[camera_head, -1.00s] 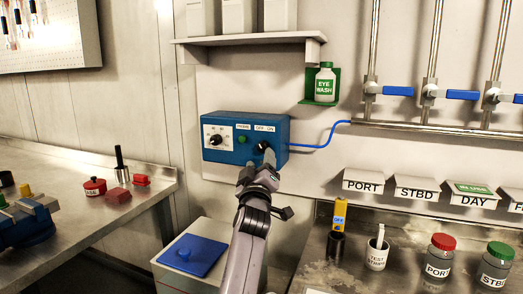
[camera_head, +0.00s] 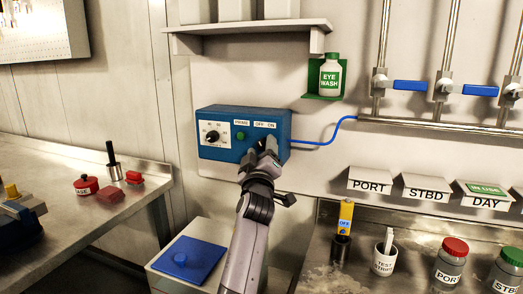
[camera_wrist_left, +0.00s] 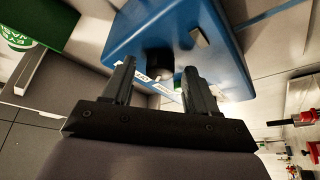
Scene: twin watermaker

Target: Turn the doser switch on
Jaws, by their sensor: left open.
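The blue doser box (camera_head: 222,148) is fixed to the wall in the head view, with a dial (camera_head: 212,137), a green PRIME button (camera_head: 241,136) and an OFF/ON label (camera_head: 264,126). My left gripper (camera_head: 261,152) is open in front of the box's right part, just below that label, and hides most of the switch. In the left wrist view the box (camera_wrist_left: 175,28) fills the top. A dark knob (camera_wrist_left: 158,62), likely the switch, shows between the fingertips of my left gripper (camera_wrist_left: 159,68). I cannot tell whether they touch it. My right gripper is not in view.
A blue tube (camera_head: 330,136) runs from the box to the pipes at right. A shelf (camera_head: 250,29) is above, and an eye wash bottle (camera_head: 330,75) is at right. A bin with a blue lid (camera_head: 188,258) stands below. Benches flank it on both sides.

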